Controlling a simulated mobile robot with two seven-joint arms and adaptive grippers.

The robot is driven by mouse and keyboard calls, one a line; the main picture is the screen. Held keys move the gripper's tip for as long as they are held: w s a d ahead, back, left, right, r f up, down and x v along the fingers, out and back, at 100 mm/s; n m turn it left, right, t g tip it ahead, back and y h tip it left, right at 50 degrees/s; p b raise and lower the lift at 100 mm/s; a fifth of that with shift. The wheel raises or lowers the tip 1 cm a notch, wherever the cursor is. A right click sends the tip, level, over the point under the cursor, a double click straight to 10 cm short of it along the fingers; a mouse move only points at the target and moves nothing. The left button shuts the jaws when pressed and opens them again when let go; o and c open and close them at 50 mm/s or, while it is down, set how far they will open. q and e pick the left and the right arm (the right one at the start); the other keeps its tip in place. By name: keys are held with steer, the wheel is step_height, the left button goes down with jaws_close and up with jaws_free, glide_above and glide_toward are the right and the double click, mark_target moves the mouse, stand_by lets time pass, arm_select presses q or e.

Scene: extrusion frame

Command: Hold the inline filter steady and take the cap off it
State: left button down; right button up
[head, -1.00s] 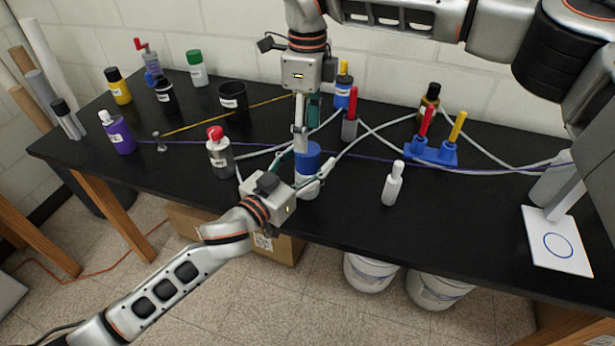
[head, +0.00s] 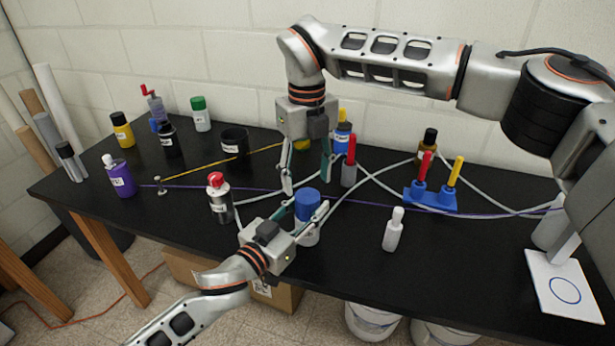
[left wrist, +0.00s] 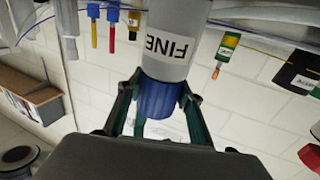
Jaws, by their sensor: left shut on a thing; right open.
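The inline filter (head: 308,236) is a pale grey cylinder that stands upright on the black bench. Its blue cap (head: 307,205) is on top. The left wrist view is upside down and shows the filter body (left wrist: 168,55) with a FINE label, and the cap (left wrist: 158,99) below it.
A red-capped bottle (head: 219,204) stands left of the filter and a white bottle (head: 394,232) right of it. Behind are a red-topped grey holder (head: 349,167) and a blue stand (head: 430,199). A purple cord and grey cables cross the bench (head: 480,265). A white plate (head: 565,277) lies at right.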

mark_target(307, 195)
steer(key=m, duration=0.7)
steer(key=shift+m, duration=0.3)
steer(key=m, duration=1.2)
steer(key=shift+m, duration=0.4)
steer(key=m, duration=0.6)
steer(key=shift+m, duration=0.4)
steer(key=shift+f, duration=4)
